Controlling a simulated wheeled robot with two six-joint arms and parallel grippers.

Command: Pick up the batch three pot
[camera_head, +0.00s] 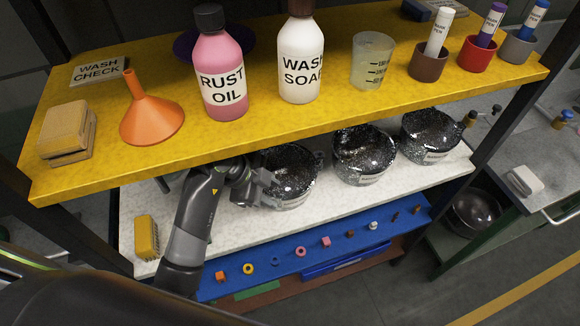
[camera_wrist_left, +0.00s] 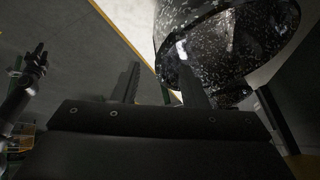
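Three black speckled pots with pale labels stand in a row on the white middle shelf (camera_head: 235,225): a left pot (camera_head: 292,190), a middle pot (camera_head: 364,160) and a right pot (camera_head: 432,140). The label writing is too small to read, so I cannot tell which is batch three. My left gripper (camera_head: 265,190) is at the left side of the left pot. In the left wrist view its two fingers (camera_wrist_left: 158,82) are apart, and one overlaps a speckled pot (camera_wrist_left: 240,40). I cannot tell whether they touch. A dark jointed arm end (camera_wrist_left: 36,62), apparently my right gripper, is small at the left.
The yellow upper shelf (camera_head: 330,115) overhangs the pots and carries bottles, an orange funnel (camera_head: 150,118) and cups. Small parts lie on the blue lower shelf (camera_head: 350,225).

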